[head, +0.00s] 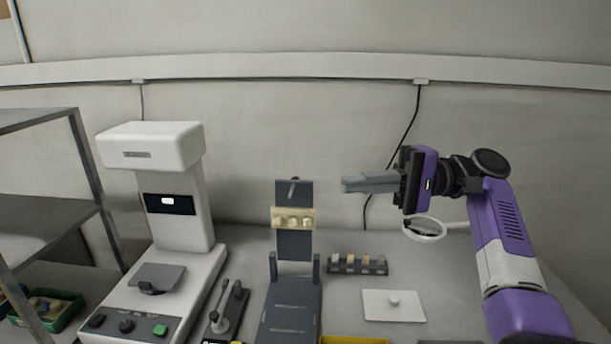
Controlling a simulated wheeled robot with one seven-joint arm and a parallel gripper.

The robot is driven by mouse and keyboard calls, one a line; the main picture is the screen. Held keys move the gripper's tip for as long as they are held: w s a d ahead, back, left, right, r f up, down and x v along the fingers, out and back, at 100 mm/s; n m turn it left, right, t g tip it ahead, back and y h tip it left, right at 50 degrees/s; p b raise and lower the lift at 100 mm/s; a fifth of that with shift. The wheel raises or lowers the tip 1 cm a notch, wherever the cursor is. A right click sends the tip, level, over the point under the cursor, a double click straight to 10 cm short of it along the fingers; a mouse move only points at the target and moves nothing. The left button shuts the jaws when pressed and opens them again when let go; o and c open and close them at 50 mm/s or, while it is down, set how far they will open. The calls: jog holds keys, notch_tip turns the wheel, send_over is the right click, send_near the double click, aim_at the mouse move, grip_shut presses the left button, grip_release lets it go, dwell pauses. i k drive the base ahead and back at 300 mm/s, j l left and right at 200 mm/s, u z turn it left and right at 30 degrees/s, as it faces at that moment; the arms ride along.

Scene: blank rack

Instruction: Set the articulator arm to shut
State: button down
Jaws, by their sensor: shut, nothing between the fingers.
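The articulator stands at the front middle of the bench in the head view. Its dark grey base (290,311) lies flat, and its hinged arm (295,245) stands raised, nearly upright. A cream dental cast (293,217) with several teeth is fixed to the raised arm. My gripper (345,184) is shut and empty. It points left, in the air to the right of the raised arm's top, apart from it.
A white machine (183,205) stands left of the articulator, with a small black lever device (229,310) between them. To the right are a dark block rack (357,265), a white plate (393,306) and a round magnifier (424,228). A metal shelf (92,190) is far left.

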aim_at(293, 216)
jog(key=i, duration=1)
